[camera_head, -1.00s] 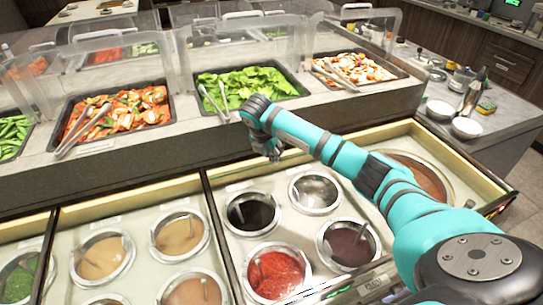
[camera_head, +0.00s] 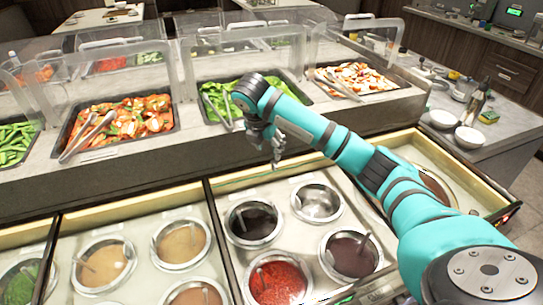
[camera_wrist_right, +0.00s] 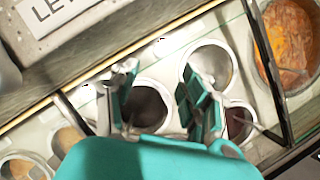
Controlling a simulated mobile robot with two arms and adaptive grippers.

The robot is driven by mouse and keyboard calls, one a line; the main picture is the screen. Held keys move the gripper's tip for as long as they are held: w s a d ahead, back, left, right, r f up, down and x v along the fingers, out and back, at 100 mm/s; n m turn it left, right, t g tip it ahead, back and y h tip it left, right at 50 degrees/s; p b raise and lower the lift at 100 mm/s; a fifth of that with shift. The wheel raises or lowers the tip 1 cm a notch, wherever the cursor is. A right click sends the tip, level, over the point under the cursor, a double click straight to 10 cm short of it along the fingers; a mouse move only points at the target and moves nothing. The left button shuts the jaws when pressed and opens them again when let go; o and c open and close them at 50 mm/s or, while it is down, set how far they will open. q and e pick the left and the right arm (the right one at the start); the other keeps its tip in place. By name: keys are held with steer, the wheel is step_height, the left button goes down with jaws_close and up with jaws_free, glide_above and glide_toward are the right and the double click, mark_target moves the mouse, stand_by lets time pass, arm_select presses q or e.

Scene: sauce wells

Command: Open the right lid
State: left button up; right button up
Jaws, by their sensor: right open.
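Clear glass lids in pale frames cover the sauce wells. The glass lid (camera_head: 290,176) over the black, red, purple and empty metal wells lies flat, with a greenish rear edge. Further right, another framed section (camera_head: 405,150) covers a large orange-brown pan; my arm partly hides it. I cannot tell which of these is the right lid. My right gripper (camera_head: 277,155) hangs fingers down above the rear edge of the first glass. In the right wrist view its two fingers (camera_wrist_right: 163,100) are apart with nothing between them, above the black and metal wells. My left gripper is not in view.
A raised counter with food trays (camera_head: 250,98) and clear sneeze guards (camera_head: 235,55) stands just behind the wells. White bowls (camera_head: 470,137) sit on the side counter at right. More sauce wells (camera_head: 104,265) lie at left.

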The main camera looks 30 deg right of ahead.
steer(key=v, duration=0.2)
steer(key=shift+s+a+r, duration=0.1)
steer(key=shift+r, duration=0.25)
